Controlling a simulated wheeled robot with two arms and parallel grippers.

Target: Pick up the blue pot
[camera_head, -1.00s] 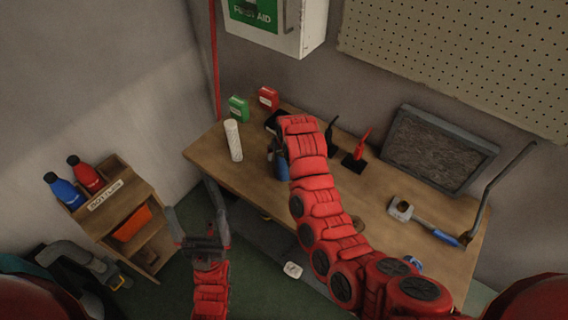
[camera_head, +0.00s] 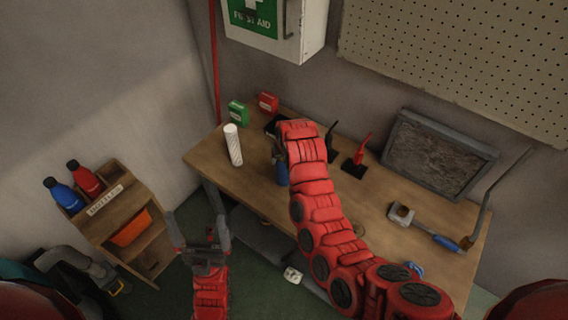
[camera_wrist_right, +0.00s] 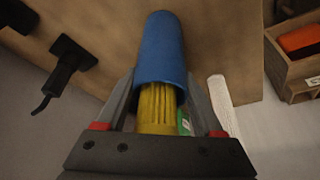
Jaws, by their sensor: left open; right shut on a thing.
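The blue pot (camera_wrist_right: 162,48) is a blue cylinder with a bundle of yellow sticks (camera_wrist_right: 157,104) showing at its near end in the right wrist view. My right gripper (camera_wrist_right: 160,92) is shut on the pot, with one finger on each side. In the head view only a small part of the blue pot (camera_head: 282,174) shows beside my red right arm, over the table. I cannot tell whether it touches the table. My left gripper (camera_head: 199,232) is open and empty, low in front of the table's left end.
A blue-handled tool (camera_head: 432,234) lies right. A bottle shelf (camera_head: 118,205) stands left.

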